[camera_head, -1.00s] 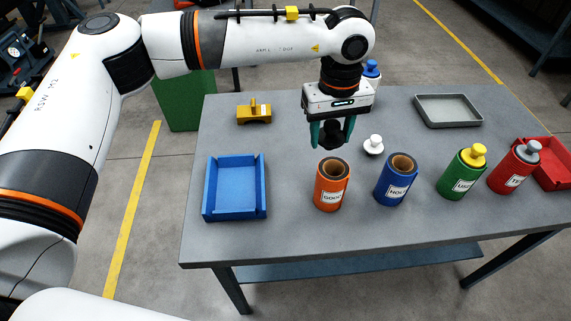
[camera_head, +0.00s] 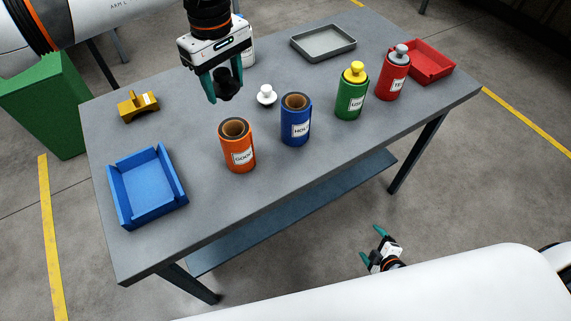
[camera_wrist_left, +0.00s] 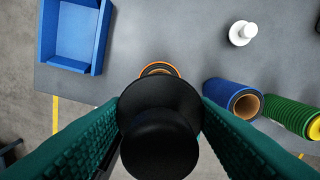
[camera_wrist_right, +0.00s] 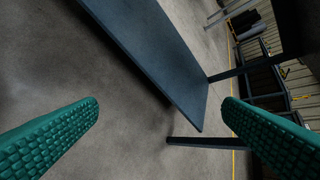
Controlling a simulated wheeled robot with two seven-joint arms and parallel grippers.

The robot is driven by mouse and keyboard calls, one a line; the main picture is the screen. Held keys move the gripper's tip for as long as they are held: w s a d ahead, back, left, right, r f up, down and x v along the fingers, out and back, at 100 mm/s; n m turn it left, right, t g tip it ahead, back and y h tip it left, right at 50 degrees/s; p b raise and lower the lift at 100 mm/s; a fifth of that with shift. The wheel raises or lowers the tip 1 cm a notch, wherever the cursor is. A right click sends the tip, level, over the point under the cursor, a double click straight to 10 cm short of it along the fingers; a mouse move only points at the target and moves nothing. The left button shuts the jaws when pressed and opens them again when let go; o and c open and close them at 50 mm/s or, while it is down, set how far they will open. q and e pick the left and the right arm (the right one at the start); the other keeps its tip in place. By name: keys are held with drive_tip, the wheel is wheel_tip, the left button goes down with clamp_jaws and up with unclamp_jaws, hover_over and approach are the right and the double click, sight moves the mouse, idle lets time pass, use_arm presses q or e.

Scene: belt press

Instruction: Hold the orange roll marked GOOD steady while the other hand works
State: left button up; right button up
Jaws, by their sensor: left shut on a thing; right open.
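The orange roll marked GOOD (camera_head: 238,157) stands upright on the grey table, its hollow top open. In the left wrist view, only part of its rim (camera_wrist_left: 159,68) shows behind a black plug. My left gripper (camera_head: 226,90) is shut on the black plug (camera_wrist_left: 160,130) and holds it above the table, behind the orange roll and apart from it. My right gripper (camera_head: 373,246) is open and empty, low beyond the table's front edge and far from the roll. No gripper touches the roll.
A blue roll (camera_head: 296,128) stands right of the orange one, then green (camera_head: 351,100) and red (camera_head: 391,82) rolls with knobs. A white plug (camera_head: 266,94) lies behind. A blue tray (camera_head: 179,186), yellow fixture (camera_head: 138,105), grey tray (camera_head: 346,49) and red tray (camera_head: 437,66) stand around.

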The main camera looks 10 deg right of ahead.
drive_tip(key=w+d+r+n+t+y, duration=0.2)
drive_tip(key=w+r+n, duration=0.35)
drive_tip(key=r, duration=0.35)
drive_tip(key=w+d+r+n+t+y, duration=0.1)
drive_tip(key=w+r+n+t+y, duration=0.25)
drive_tip(key=r+n, duration=0.4)
wheel_tip(320, 180, up, 16)
drive_tip(key=w+a+n+g+y, duration=0.3)
drive_tip(key=n+y, duration=0.4)
drive_tip(key=n, duration=0.6)
drive_tip(key=n+g+y, duration=0.1)
drive_tip(key=n+g, duration=0.1)
drive_tip(key=n, duration=0.6)
approach(240, 149)
drive_tip(key=f, duration=0.1)
drive_tip(key=w+d+f, duration=0.1)
drive_tip(key=f, duration=0.1)
drive_tip(key=w+d+f, duration=0.1)
drive_tip(key=shift+w+f, duration=0.1)
drive_tip(key=shift+f, duration=0.1)
drive_tip(key=shift+w+a+r, duration=0.1)
drive_tip(key=shift+w+a, duration=0.1)
drive_tip(key=shift+a, duration=0.45)
drive_tip(key=x, duration=1.1)
